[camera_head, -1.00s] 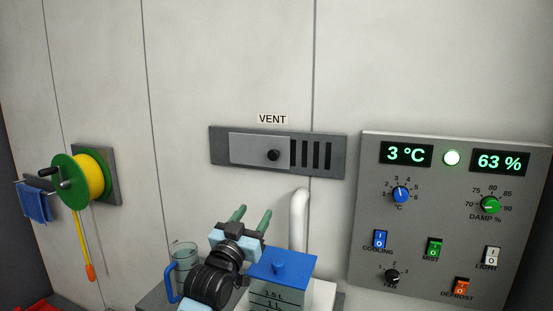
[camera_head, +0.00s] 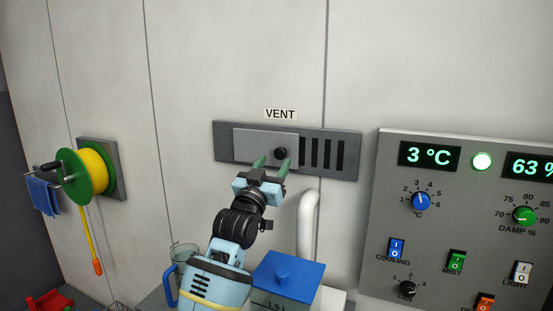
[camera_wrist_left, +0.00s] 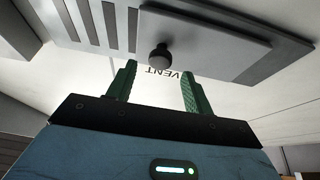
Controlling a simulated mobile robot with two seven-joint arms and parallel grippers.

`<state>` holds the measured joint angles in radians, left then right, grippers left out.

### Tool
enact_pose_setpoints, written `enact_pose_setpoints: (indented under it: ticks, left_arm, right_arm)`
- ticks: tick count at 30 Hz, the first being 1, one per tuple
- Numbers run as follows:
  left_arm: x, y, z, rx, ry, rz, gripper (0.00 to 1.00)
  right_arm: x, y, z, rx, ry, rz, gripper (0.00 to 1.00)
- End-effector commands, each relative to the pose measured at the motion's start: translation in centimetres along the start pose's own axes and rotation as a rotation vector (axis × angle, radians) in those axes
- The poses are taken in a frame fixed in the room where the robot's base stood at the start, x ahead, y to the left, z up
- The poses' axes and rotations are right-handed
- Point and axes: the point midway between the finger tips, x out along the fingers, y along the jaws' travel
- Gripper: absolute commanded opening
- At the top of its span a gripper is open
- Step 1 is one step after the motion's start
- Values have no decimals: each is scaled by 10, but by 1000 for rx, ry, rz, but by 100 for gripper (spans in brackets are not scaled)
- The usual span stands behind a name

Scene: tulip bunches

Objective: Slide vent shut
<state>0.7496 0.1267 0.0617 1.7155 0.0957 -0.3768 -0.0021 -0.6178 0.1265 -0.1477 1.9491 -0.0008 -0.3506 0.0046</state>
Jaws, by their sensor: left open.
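The vent (camera_head: 350,158) is a dark grey wall frame below a VENT label. Its light grey sliding plate (camera_head: 252,145) covers the left part, and several dark slots (camera_head: 322,153) stand uncovered at right. A black knob (camera_head: 280,153) sits near the plate's right end. My left gripper (camera_head: 272,163) is open just below the knob, its green fingers pointing up at the vent. In the left wrist view, which is upside down, the knob (camera_wrist_left: 160,56) stands beyond and between the two open fingertips (camera_wrist_left: 159,76), with nothing held. My right gripper is out of view.
A grey control panel (camera_head: 450,200) is on the wall at right. A white pipe (camera_head: 306,225) and a blue-lidded container (camera_head: 285,272) are below the vent. A jug with a blue handle (camera_head: 170,285) is beside my left arm. A yellow-green reel (camera_head: 88,172) hangs at left.

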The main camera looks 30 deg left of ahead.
Motion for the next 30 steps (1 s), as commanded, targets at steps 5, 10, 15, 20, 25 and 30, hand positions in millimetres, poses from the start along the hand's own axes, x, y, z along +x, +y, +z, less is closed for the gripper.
enact_pose_setpoints:
  ticks: [5,10,15,20,25,30]
  left_arm:
    - [20,0,-1,0,1,1,51]
    - [30,0,-1,0,2,1,51]
    - [32,0,0,0,0,1,51]
    - [32,0,0,0,0,1,51]
    - [32,0,0,0,0,1,32]
    - [32,0,0,0,0,1,10]
  right_arm:
    - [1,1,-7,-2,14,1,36]
    - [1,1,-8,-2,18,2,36]
    - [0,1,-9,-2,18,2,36]
    - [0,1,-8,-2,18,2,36]
    - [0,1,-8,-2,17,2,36]
    - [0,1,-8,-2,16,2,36]
